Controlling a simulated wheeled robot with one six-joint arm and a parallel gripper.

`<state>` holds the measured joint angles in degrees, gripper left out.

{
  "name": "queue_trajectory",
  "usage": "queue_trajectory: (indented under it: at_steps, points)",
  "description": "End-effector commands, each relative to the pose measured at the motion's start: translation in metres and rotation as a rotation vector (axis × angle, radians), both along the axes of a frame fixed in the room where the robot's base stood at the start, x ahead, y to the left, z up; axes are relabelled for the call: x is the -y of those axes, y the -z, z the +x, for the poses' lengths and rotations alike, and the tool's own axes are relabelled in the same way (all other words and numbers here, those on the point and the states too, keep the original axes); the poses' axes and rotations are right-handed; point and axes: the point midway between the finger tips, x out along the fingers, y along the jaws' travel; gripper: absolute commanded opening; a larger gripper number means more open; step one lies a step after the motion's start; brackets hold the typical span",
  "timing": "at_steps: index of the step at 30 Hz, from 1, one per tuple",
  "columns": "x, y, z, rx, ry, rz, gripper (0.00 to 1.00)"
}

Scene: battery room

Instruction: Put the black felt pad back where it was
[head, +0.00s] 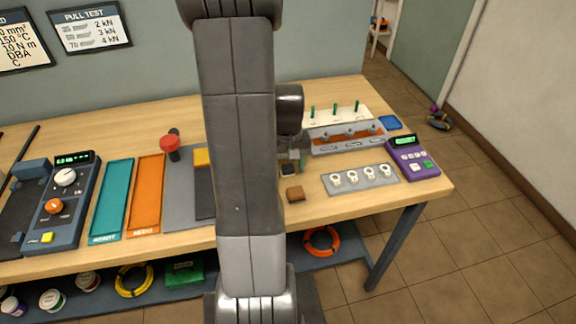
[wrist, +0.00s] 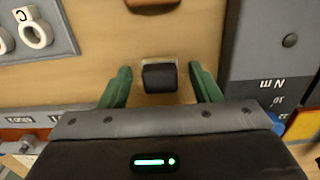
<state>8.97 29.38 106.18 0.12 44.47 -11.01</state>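The black felt pad (wrist: 159,77) is a small dark block lying on a pale square patch (wrist: 143,89) on the wooden bench. It also shows in the head view (head: 288,170), partly hidden behind my arm and gripper. My gripper (wrist: 160,86) has two green fingers, one on each side of the pad, with a visible gap on both sides. It is open and holds nothing. In the head view my gripper (head: 293,165) is low over the bench, just right of my arm.
A brown block (head: 295,193) lies close in front of the pad. A grey plate with white rings (head: 361,179), a purple meter (head: 412,157) and a rack with green pegs (head: 335,115) are to the right. My arm hides part of the grey-and-black device (head: 185,185) left of the pad.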

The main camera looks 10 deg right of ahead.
Motion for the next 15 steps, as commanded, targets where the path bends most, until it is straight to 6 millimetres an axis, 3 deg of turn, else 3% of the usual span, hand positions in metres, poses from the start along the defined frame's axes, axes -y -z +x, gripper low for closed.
queue_trajectory:
  at_steps: [10, 15]
  points:
    - [0.000, -0.006, 0.000, 0.001, 0.000, 0.000, 0.57]
    - [0.000, -0.031, 0.001, 0.006, 0.000, -0.001, 0.57]
